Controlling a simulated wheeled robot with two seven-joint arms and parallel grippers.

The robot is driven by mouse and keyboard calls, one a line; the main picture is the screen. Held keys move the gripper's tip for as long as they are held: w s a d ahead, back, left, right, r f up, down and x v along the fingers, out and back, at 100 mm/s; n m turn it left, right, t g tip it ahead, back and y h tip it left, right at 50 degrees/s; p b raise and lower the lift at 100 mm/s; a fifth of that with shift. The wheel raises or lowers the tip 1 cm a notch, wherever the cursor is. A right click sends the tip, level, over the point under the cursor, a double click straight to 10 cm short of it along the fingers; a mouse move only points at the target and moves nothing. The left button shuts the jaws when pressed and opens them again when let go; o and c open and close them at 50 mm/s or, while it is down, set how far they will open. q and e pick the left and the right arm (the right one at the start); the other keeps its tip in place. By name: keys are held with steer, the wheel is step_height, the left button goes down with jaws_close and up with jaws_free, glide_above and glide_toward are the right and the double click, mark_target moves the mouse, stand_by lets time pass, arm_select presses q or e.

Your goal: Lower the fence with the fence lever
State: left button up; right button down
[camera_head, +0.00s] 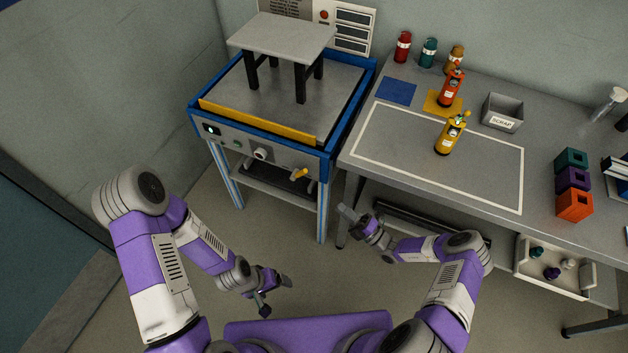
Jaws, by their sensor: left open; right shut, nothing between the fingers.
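The fence is a long yellow bar (257,120) standing along the front edge of the blue-framed test machine (196,118). The fence lever, with a yellow handle (299,174), sticks out of the right part of the machine's front panel. My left gripper (277,296) is open and empty, low over the floor in front of the machine and well short of the lever. My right gripper (347,212) is shut and empty, below and to the right of the lever, apart from it, near the workbench's left front leg.
A grey-topped stool (283,36) with black legs stands on the machine bed behind the fence. The workbench (390,182) on the right holds several bottles, a scrap bin (502,112) and stacked coloured blocks (573,180). An open drawer (548,275) juts out below it. The floor before the machine is clear.

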steer(key=shift+w+d+r+m+t, duration=0.1)
steer(key=shift+w+d+m+t, duration=0.05)
steer(key=shift+d+m+t, duration=0.3)
steer(key=b, duration=0.1)
glide_toward(300, 174)
steer(key=w+a+r, duration=0.3)
steer(key=w, duration=0.1)
steer(key=shift+s+d+r, duration=0.1)
steer(key=shift+s+d, duration=0.05)
steer(key=shift+d, duration=0.05)
